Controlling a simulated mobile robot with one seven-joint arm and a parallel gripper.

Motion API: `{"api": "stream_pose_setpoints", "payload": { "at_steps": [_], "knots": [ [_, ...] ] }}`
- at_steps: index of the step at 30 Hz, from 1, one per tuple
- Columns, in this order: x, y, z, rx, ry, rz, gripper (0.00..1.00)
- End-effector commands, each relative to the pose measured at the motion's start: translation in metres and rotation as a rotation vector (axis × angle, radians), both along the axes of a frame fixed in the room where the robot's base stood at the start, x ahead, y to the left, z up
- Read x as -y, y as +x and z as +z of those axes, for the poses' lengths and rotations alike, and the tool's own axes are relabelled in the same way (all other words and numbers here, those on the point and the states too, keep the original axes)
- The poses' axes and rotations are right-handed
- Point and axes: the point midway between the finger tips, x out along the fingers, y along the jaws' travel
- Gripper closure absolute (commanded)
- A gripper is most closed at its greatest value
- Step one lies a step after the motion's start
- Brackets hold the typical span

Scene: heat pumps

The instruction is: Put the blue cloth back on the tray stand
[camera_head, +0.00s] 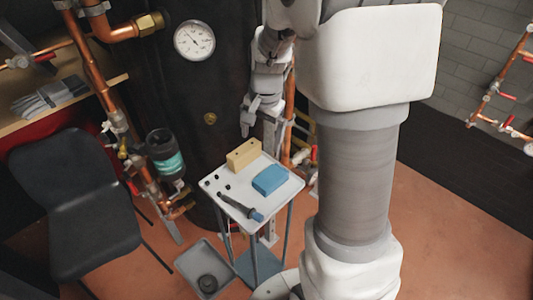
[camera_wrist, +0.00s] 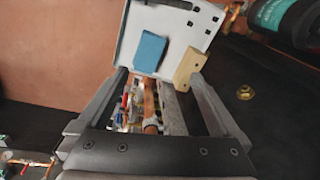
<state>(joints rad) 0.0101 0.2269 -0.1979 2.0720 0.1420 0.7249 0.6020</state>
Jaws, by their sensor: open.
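The blue cloth (camera_head: 270,179) appears as a flat folded blue block. It lies on the white top of the tray stand (camera_head: 232,202), right of a tan block. In the wrist view the blue cloth (camera_wrist: 149,51) lies on the tray top (camera_wrist: 180,38), beyond my fingertips. My gripper (camera_head: 258,133) is beyond the far edge of the tray stand in the head view, close to the tan block. In the wrist view my gripper (camera_wrist: 160,77) has its fingers wide apart, with nothing held between them.
A tan block (camera_head: 243,155), a dark tool with a blue end (camera_head: 240,207) and small black pieces share the tray top. A grey bin (camera_head: 190,262) stands on the floor. A black chair (camera_head: 78,200), copper pipes (camera_head: 95,75) and a dark tank (camera_head: 192,95) crowd the left.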

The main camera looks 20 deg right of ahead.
Motion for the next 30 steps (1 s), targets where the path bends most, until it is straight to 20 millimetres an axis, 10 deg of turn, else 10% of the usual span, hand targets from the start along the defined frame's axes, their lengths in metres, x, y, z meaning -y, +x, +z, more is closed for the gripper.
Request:
{"api": "stream_pose_setpoints", "payload": {
  "at_steps": [15, 30],
  "knots": [
    [-0.051, -0.101, 0.114, 0.221, -0.104, 0.508, 0.0],
    [-0.067, -0.184, 0.141, 0.34, -0.293, 0.845, 0.0]
  ]
}}
